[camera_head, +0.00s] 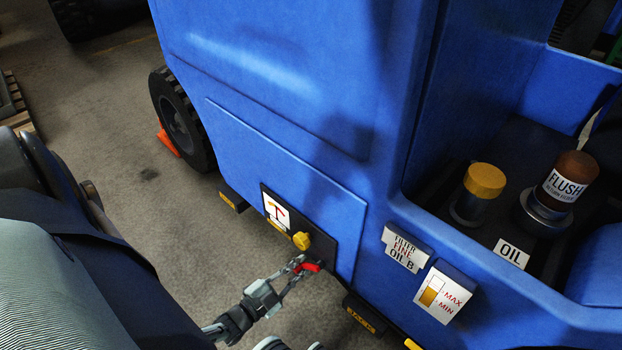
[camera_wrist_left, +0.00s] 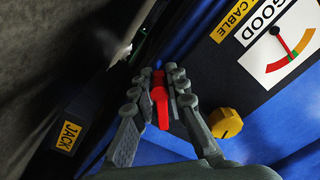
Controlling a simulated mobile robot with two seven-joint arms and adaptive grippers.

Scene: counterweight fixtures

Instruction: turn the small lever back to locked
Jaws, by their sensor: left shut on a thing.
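The small red lever (camera_head: 313,267) sits on the dark panel (camera_head: 322,246) low on the blue machine's side, below a yellow knob (camera_head: 301,240). My left gripper (camera_head: 298,268) comes in from the lower left and is shut on the lever. In the left wrist view the lever (camera_wrist_left: 161,104) shows between the two fingers (camera_wrist_left: 166,84), with the yellow knob (camera_wrist_left: 226,122) to the right. The fingers hide part of the lever and its pivot, and no locked mark can be read. My right gripper is not seen.
A gauge plate (camera_head: 276,211) is above the knob; in the wrist view (camera_wrist_left: 284,43) it reads GOOD beside a CABLE label. JACK blocks (camera_head: 364,316) stick out below. Open floor lies left of the machine.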

